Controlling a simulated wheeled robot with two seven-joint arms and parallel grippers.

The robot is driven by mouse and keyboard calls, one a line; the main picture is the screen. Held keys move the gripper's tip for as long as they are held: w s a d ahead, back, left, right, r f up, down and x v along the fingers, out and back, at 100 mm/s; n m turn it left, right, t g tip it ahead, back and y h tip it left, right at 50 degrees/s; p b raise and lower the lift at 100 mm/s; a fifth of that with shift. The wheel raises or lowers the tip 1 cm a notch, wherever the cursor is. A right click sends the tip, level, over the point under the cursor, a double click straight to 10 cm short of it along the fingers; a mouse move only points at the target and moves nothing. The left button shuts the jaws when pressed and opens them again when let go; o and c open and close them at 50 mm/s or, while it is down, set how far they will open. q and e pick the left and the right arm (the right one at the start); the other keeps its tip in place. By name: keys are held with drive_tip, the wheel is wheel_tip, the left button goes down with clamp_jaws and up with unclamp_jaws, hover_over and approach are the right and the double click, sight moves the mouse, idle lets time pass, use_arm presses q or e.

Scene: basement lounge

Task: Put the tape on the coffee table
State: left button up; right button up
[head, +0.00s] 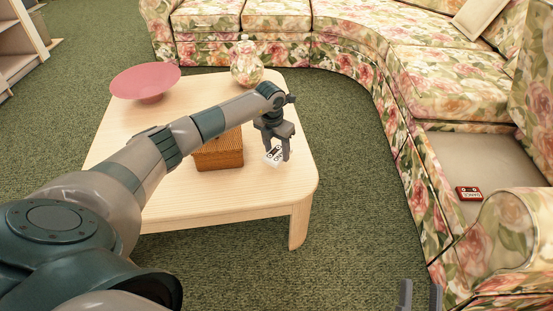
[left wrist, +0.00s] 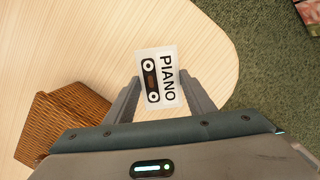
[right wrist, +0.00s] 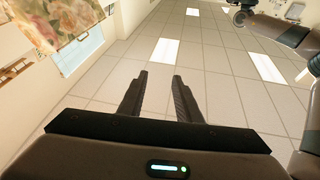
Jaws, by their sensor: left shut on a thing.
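A white cassette tape (head: 274,156) marked PIANO is between the fingers of my left gripper (head: 278,154), at the right side of the wooden coffee table (head: 205,207). In the left wrist view the tape (left wrist: 157,76) lies between the two fingers (left wrist: 160,78), its label facing the camera, with the bare tabletop (left wrist: 190,25) behind it. My left gripper is shut on it. I cannot tell whether the tape touches the tabletop. My right gripper (head: 420,296) is at the bottom right of the head view. It is open and empty in the right wrist view (right wrist: 161,78).
A wicker box (head: 219,154), a pink bowl (head: 146,82) and a floral vase (head: 246,68) stand on the table. A red cassette (head: 469,194) lies on the beige surface (head: 470,155) of the floral sofa (head: 440,75) at right. The table's front right corner is bare.

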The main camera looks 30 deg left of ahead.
sight(276, 154)
idle(0.3)
